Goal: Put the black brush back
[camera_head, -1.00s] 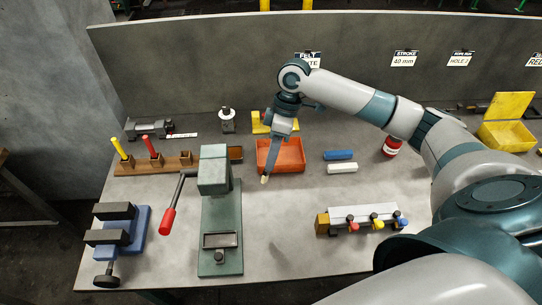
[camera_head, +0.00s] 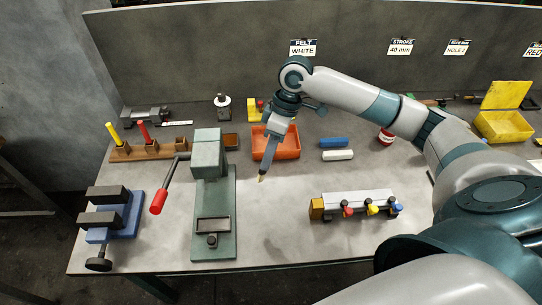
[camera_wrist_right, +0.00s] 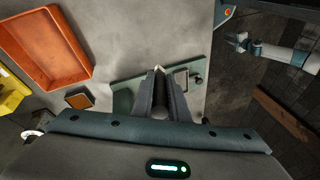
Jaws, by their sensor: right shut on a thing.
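My right gripper (camera_head: 264,168) is shut on the black brush and points down over the table between the orange bin and the green press. The black brush (camera_wrist_right: 160,95) lies between the fingers in the right wrist view; much of it is hidden. Its pale tip (camera_head: 260,179) shows below the fingers. A wooden rack (camera_head: 150,153) stands at the back left. A yellow-handled brush (camera_head: 113,134) and a red-handled brush (camera_head: 144,132) stand in it; its right part shows no handle. My left gripper is not in view.
The green press (camera_head: 208,160) with a red-handled lever (camera_head: 159,201) stands between my gripper and the rack's front. The orange bin (camera_head: 289,147) is behind my gripper. A blue vise (camera_head: 125,222) is at the left.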

